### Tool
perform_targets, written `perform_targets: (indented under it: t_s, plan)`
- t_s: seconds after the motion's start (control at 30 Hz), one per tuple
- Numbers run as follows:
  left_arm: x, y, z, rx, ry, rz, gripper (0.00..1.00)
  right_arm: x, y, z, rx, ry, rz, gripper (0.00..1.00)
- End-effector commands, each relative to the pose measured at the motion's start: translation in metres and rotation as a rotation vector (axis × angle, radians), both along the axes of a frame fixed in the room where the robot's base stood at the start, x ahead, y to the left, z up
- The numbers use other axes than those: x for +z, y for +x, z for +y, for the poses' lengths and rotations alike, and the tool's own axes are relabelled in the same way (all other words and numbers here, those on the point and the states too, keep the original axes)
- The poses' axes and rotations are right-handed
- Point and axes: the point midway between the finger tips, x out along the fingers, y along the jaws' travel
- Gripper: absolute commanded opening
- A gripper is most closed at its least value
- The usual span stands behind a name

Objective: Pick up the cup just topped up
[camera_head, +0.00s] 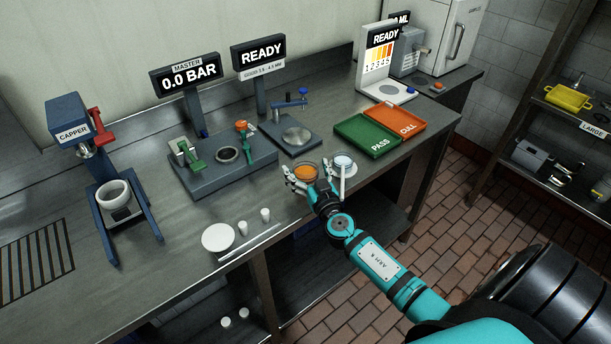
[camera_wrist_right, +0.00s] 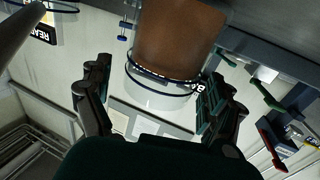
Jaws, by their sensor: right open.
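A clear cup of orange-brown liquid (camera_head: 306,173) stands at the front edge of the steel bench. It also fills the top middle of the right wrist view (camera_wrist_right: 178,45), with a dark ring line around it. My right gripper (camera_head: 320,180) is open, its fingers spread to either side of this cup and apart from it as far as I can tell. In the right wrist view the fingertips (camera_wrist_right: 155,88) flank the cup. My left gripper is not in view.
Behind the cups are a valve station (camera_head: 222,162) and a round-plate stand (camera_head: 296,135). A green PASS tray (camera_head: 372,137) and orange CULL tray (camera_head: 402,117) lie to the right. A white disc (camera_head: 218,237) and small white pieces lie left. A blue capper (camera_head: 85,140) stands far left.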

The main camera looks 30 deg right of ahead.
Motion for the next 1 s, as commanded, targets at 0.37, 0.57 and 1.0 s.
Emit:
perform_targets:
  t_s: [0.37,0.57,1.0]
  plan:
    - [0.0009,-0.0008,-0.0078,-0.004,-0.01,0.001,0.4,-0.0011,0.0091,-0.0017,0.001,0.0,0.001,0.87]
    - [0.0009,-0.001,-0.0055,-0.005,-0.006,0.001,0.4,-0.0011,0.0088,-0.0017,0.001,0.0,0.001,0.61]
    - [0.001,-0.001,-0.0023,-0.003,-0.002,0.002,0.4,-0.0004,0.0089,-0.0019,0.0,0.0,0.0,0.23]
